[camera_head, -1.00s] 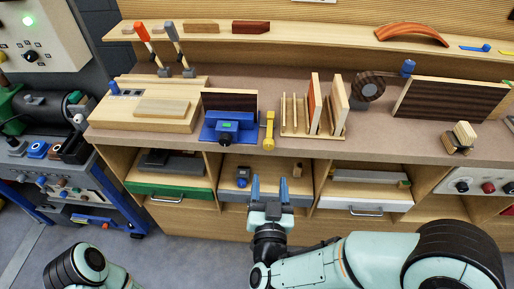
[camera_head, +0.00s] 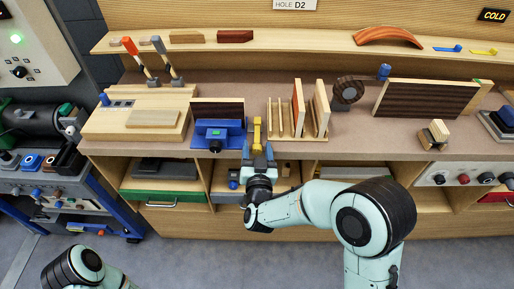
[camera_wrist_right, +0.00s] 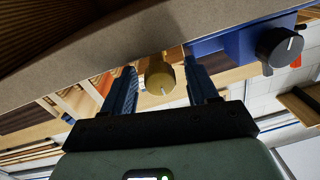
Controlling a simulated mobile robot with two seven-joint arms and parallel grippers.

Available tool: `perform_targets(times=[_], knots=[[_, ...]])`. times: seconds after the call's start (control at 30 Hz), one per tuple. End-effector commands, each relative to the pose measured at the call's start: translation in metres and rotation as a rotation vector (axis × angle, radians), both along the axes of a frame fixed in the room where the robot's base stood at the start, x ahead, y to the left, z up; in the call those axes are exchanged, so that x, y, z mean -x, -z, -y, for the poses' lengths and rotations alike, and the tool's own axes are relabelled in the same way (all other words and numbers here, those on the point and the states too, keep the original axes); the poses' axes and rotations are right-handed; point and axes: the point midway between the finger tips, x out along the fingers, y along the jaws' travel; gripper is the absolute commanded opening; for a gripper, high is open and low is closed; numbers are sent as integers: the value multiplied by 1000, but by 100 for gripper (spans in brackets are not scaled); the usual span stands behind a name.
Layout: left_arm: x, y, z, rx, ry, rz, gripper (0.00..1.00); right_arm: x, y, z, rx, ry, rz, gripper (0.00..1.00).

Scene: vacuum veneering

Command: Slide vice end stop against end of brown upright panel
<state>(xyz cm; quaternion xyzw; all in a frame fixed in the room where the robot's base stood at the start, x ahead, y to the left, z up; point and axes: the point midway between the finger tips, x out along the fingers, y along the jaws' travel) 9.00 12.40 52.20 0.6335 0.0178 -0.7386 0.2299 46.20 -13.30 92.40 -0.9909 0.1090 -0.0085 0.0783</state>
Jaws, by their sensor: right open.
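The blue vice (camera_head: 218,136) sits at the front edge of the bench with the dark brown upright panel (camera_head: 217,107) standing behind its front jaw. The yellow end stop (camera_head: 257,130) stands just right of the vice, with a small gap to the panel's right end. My right gripper (camera_head: 258,153) is open at the bench's front edge, right before the end stop. In the right wrist view the end stop's rounded knob (camera_wrist_right: 158,77) shows between the two open blue fingers (camera_wrist_right: 161,90), and the vice (camera_wrist_right: 238,43) is beside them. My left gripper is out of view.
A wooden rack (camera_head: 283,134) with upright boards stands close right of the end stop. A pale wooden block (camera_head: 110,132) lies left of the vice. Open shelves and a green drawer (camera_head: 150,196) are under the bench (camera_head: 375,146).

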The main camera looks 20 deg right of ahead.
Motion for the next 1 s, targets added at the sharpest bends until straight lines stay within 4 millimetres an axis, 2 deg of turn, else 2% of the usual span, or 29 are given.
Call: perform_targets(times=[0.3, 0.33, 0.43, 0.47, 0.63, 0.87, 1.0], knots=[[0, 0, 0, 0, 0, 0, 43, -3, 0, 1, 0, 0, 0, 59], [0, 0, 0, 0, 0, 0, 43, -3, 0, 1, 0, 0, 0, 55], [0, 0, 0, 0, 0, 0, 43, -3, 0, 1, 0, 0, 0, 27], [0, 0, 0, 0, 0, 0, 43, -3, 0, 1, 0, 0, 0, 25], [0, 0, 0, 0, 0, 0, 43, -3, 0, 0, 0, 0, 0, 26], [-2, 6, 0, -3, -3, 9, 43, -10, 1, -26, -1, -2, 1, 26], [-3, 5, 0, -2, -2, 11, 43, -11, 0, -27, 1, -1, 0, 26]])
